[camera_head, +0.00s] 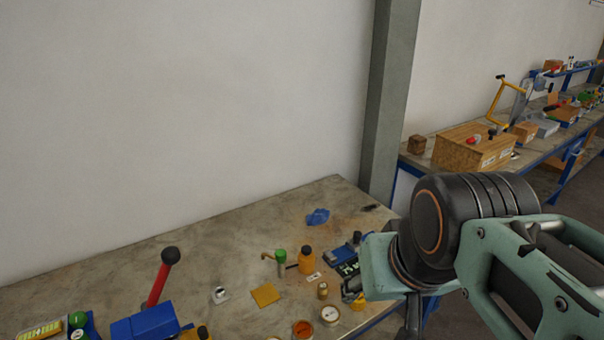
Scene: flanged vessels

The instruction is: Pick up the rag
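A crumpled blue cloth (318,217), which looks like the rag, lies on the worn grey workbench (215,245) near its far right corner. Nothing touches it from above. A flat yellow square (265,294) lies nearer on the bench; I cannot tell whether it is cloth or something else. My pale green and black arm fills the lower right, to the right of the cloth and apart from it.
Between cloth and front edge stand a green-topped item (281,262), an orange bottle (306,260), a blue device (342,260) and a round gauge (330,314). A red lever with a black knob (163,277) rises at left. A grey pillar (390,100) stands behind the bench.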

